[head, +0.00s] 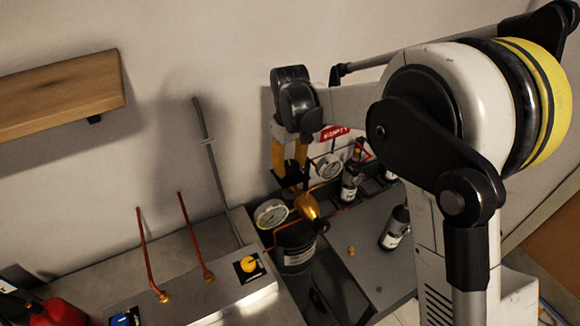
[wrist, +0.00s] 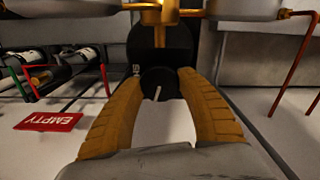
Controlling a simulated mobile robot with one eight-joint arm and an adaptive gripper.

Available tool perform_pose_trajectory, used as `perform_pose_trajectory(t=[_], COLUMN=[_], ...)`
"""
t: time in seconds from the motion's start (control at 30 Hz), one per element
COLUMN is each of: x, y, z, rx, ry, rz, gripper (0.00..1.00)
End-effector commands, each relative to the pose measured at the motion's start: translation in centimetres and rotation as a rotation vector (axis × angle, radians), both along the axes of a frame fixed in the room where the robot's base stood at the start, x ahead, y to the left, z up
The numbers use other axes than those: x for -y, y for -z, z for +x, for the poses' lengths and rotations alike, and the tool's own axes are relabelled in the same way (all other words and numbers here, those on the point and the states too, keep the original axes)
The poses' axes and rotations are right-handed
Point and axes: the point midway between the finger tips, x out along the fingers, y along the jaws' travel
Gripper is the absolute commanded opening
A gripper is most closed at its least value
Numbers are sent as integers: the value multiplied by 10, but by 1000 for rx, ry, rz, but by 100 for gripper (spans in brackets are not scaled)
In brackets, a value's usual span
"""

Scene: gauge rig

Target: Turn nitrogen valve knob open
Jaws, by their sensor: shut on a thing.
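The valve knob (wrist: 158,84) is black and round with a white pointer line. It sits between the two orange fingers of my gripper (wrist: 158,79) in the wrist view, and the fingertips close on its sides. The pointer line runs nearly upright in that view, leaning slightly. In the head view my gripper (head: 291,170) reaches down beside the brass regulator (head: 307,206); the knob is hard to make out there. A round gauge (head: 270,214) and another gauge (head: 328,167) flank the regulator. A dark cylinder (head: 296,256) with a label stands below it.
A metal panel with a yellow knob (head: 249,264), a blue knob (head: 121,320) and copper pipes (head: 146,255) lies left. A red EMPTY tag (wrist: 49,121) and small bottles (wrist: 70,56) are close by. A wooden shelf (head: 60,95) is on the wall.

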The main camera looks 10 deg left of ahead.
Motion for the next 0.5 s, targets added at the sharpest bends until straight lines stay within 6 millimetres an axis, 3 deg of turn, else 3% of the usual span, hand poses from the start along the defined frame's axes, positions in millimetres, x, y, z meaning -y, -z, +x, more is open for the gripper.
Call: perform_pose_trajectory(t=[0.5], x=[-1], y=[0], z=[0], rx=[1], ry=[-272], rz=[1], gripper=[14])
